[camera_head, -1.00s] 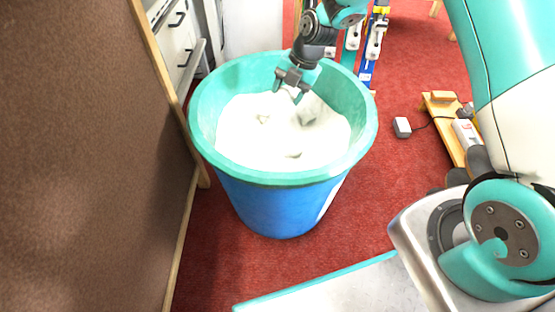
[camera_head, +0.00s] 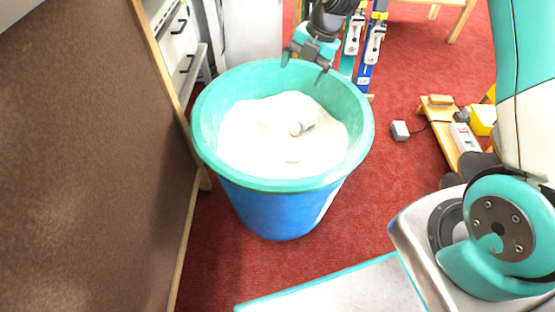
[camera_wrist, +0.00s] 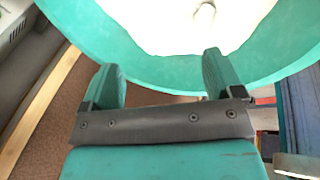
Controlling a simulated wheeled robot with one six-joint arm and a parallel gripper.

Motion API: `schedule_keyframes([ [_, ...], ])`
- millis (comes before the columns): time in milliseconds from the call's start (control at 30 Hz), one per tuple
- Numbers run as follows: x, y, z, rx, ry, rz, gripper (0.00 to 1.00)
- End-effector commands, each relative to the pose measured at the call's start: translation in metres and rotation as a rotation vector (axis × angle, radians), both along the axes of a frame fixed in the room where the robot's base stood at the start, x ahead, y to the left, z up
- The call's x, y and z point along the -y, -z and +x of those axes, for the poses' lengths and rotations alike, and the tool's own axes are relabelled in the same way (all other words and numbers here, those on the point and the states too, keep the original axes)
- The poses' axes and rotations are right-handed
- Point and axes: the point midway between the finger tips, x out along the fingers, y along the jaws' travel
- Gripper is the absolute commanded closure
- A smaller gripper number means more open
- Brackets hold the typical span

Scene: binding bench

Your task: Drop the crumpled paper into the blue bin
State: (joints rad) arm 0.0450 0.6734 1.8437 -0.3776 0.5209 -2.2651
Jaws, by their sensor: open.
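The blue bin (camera_head: 275,210) stands on the red floor, with a teal rim and inside. It holds a white, uneven mass (camera_head: 265,145). A small pale lump, apparently the crumpled paper (camera_head: 302,128), lies on that mass inside the bin. In the wrist view a pale lump (camera_wrist: 204,15) shows on the white mass near the top edge. My gripper (camera_head: 304,69) is open and empty above the far side of the bin. Its spread fingers also show in the wrist view (camera_wrist: 160,75), with nothing between them.
A brown panel (camera_head: 90,160) with a wooden edge stands close left of the bin. White drawers (camera_head: 178,45) are behind it. Blue and teal clamp-like tools (camera_head: 368,50) stand behind the bin. A wooden board with small items (camera_head: 440,125) lies right.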

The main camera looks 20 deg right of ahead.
Motion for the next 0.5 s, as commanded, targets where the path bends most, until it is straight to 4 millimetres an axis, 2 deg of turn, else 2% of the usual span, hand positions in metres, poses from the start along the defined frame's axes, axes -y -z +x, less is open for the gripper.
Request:
schedule_keyframes([
  [33, 0.005, -0.017, 0.0, 0.004, 0.001, 0.0, 0.14],
  [200, 0.016, -0.049, -0.004, 0.003, 0.001, 0.0, 0.14],
  [333, 0.021, -0.064, -0.005, 0.003, 0.001, 0.0, 0.14],
  [500, 0.024, -0.07, -0.006, 0.0, 0.0, 0.0, 0.14],
])
